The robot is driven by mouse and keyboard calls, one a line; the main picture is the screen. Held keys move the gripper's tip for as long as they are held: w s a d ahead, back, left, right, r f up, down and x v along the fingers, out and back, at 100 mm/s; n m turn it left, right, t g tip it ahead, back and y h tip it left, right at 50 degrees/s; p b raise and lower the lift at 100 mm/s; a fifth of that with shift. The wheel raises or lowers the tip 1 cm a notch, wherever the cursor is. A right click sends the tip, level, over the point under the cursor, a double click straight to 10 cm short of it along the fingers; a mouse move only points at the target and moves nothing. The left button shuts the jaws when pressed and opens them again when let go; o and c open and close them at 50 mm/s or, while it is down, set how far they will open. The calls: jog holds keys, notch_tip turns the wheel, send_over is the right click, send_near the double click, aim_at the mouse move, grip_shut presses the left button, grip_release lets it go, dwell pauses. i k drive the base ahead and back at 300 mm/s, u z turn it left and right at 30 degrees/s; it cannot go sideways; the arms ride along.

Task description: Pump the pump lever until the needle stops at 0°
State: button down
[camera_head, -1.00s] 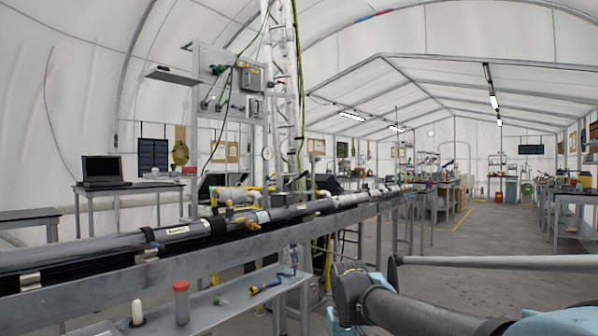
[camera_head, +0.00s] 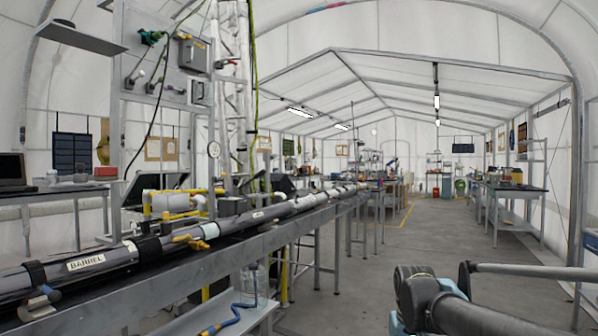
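A small round white dial (camera_head: 213,149) stands on the post below the grey control panel (camera_head: 160,78). It is too small to read its needle or marks. I cannot pick out the pump lever for certain; several small handles and valves show on the panel and along the bench. Part of my grey arm with light-blue pieces is at the lower right, over the aisle and apart from the bench. The fingers of my gripper are not in view.
A long dark barrel (camera_head: 106,260) lies on a metal bench (camera_head: 120,295) at left. Yellow pipes (camera_head: 180,203) are behind it. A low shelf (camera_head: 262,313) holds a clear bottle (camera_head: 250,283) and a blue curved item (camera_head: 238,309). The aisle floor (camera_head: 370,258) is clear.

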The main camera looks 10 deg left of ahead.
aim_at(262, 173)
jog(key=i, duration=1.15)
jog(key=u, duration=0.75)
jog(key=i, duration=0.5)
jog(key=u, duration=0.3)
